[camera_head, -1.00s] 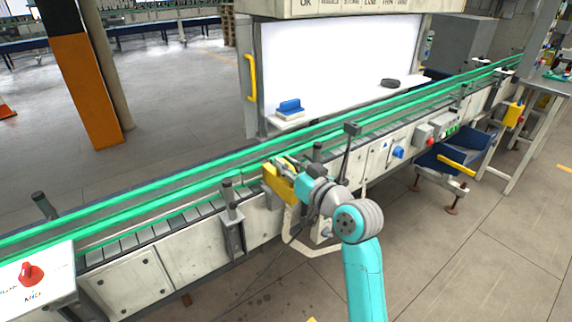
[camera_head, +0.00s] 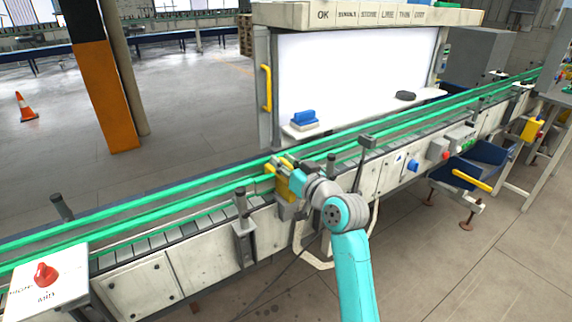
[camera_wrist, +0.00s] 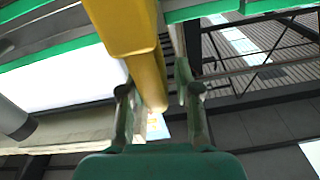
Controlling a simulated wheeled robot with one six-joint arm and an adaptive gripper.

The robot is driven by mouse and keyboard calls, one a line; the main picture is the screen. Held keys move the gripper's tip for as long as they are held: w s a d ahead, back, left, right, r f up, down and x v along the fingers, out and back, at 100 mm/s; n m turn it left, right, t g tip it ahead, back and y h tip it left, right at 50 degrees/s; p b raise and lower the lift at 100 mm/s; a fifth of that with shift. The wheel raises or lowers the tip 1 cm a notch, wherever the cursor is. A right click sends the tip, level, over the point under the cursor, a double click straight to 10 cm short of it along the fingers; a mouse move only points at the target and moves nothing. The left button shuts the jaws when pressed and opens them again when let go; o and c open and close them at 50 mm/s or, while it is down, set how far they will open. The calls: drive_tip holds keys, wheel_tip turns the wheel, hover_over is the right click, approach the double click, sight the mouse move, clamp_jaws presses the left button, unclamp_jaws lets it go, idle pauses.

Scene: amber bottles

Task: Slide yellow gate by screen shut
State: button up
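The yellow gate (camera_head: 284,188) is a small yellow piece at the conveyor's near edge, in front of the white screen (camera_head: 350,72). My gripper (camera_head: 284,165) is at the gate and partly covers it in the head view. In the wrist view a yellow bar (camera_wrist: 148,75) of the gate runs down between my two gripper fingers (camera_wrist: 156,88). The fingers stand apart, and a gap shows between the bar and the right finger. I cannot tell whether the left finger touches the bar. How far the gate is slid is hard to tell.
Green rails (camera_head: 180,196) run along the conveyor. A dark post (camera_head: 366,142) stands right of my gripper and another (camera_head: 241,203) left of it. A yellow handle (camera_head: 265,88) is on the screen's frame. A blue-topped block (camera_head: 304,118) sits on the screen's ledge.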

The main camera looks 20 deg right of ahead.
drive_tip(key=shift+s, duration=0.1)
drive_tip(key=v, duration=1.2)
idle(0.4)
drive_tip(key=s+f+m+h, duration=0.4)
drive_tip(key=s+f+h, duration=0.1)
drive_tip(key=s+f, duration=1.55)
drive_tip(key=s+a+f+n+g, duration=0.1)
drive_tip(key=s, duration=1.3)
drive_tip(key=s+a+f+n+g, duration=0.1)
drive_tip(key=s, duration=1.2)
drive_tip(key=shift+s+f+n+h, duration=0.3)
drive_tip(key=shift+s+h, duration=0.05)
drive_tip(key=shift+h, duration=0.05)
